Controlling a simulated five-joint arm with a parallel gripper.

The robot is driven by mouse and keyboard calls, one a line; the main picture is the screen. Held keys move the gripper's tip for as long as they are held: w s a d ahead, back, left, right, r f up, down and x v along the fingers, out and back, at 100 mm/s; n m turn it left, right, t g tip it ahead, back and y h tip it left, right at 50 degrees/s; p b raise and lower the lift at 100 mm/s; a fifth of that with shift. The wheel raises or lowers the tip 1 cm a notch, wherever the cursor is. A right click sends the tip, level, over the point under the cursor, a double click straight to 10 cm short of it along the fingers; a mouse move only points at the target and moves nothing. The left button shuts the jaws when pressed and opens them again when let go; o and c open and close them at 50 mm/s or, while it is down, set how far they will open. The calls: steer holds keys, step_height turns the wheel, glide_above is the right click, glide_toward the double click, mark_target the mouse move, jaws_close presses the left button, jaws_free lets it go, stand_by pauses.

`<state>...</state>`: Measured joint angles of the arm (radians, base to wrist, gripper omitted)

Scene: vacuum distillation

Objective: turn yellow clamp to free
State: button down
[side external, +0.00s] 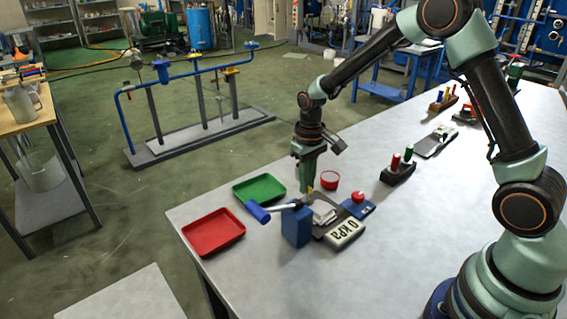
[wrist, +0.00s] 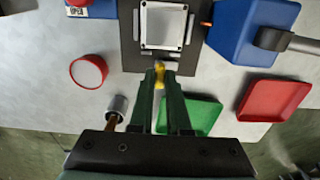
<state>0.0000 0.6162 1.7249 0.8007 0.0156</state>
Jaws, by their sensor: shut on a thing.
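The yellow clamp (wrist: 159,77) is a small piece at the edge of a dark plate (wrist: 130,40) that carries a square light-grey block (wrist: 162,25). In the wrist view my gripper (wrist: 160,92) is shut on the yellow clamp, with the fingertips on either side of it. In the side view my gripper (side external: 308,182) points straight down at the plate's far side, and only a bit of yellow (side external: 310,189) shows at its tip. The fingers hide part of the clamp, and I cannot tell its turned angle exactly.
A blue box (side external: 297,226) with a blue-handled lever stands close beside the plate. A red tray (side external: 214,232), a green tray (side external: 259,188) and a red round cup (side external: 329,180) lie around. A display reading 0 kPa (side external: 344,233) and a red button (side external: 358,197) are nearby.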

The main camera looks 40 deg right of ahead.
steer(key=c, duration=0.9)
jaws_free()
step_height(320, 180, up, 12)
steer(key=shift+r, duration=0.1)
steer(key=s+r+t, duration=0.2)
steer(key=s, duration=0.3)
steer(key=s+r+t, duration=0.1)
steer(key=s+r, duration=0.2)
steer(key=s, duration=0.2)
steer(key=s+r+t, duration=0.2)
steer(key=s, duration=0.3)
steer(key=shift+s+r+t, duration=0.2)
steer(key=shift+s+t, duration=0.1)
steer(key=shift+s, duration=0.05)
